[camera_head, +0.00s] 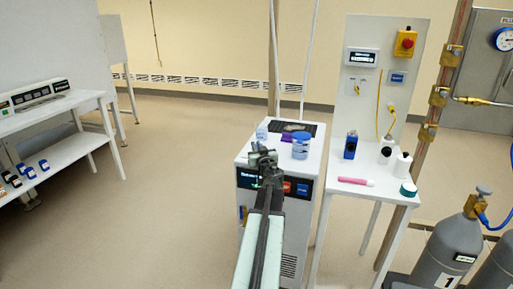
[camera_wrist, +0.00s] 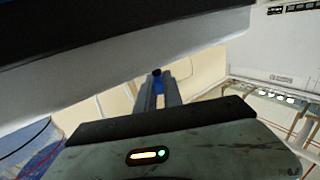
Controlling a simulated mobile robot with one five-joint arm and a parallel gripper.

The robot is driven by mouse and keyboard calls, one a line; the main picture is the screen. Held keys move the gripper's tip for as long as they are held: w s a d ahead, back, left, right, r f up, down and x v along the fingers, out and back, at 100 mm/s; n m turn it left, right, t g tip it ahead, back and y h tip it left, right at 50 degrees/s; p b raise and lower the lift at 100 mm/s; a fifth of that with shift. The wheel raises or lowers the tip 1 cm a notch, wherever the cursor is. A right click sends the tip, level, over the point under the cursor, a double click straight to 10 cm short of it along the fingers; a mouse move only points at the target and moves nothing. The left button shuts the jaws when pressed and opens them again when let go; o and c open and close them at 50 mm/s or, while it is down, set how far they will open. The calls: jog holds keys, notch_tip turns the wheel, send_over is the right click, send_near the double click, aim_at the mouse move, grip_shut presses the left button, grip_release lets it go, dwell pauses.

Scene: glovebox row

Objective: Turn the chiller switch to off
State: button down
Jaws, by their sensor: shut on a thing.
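The chiller (camera_head: 289,235) is a white cabinet in the middle of the head view. Its black front panel (camera_head: 317,187) has a lit display at left and red and blue patches at right. My arm covers the panel's middle, and I cannot make out the switch there. My gripper (camera_head: 262,156) is in front of the panel's top edge in the head view. In the wrist view my gripper (camera_wrist: 158,88) is shut on a small blue thing (camera_wrist: 158,87) with a dark top. I cannot tell whether this is the switch.
A blue-lidded tub (camera_head: 301,147) and a clear bottle (camera_head: 262,132) stand on the chiller. At right, a white table (camera_head: 335,203) holds bottles and a pink stick; gas cylinders (camera_head: 446,255) stand beyond. The floor at left is clear.

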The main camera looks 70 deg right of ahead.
jog(key=shift+d, duration=0.1)
jog(key=c, duration=1.5)
grip_release()
jog(key=v, duration=0.8)
jog(key=shift+d, duration=0.1)
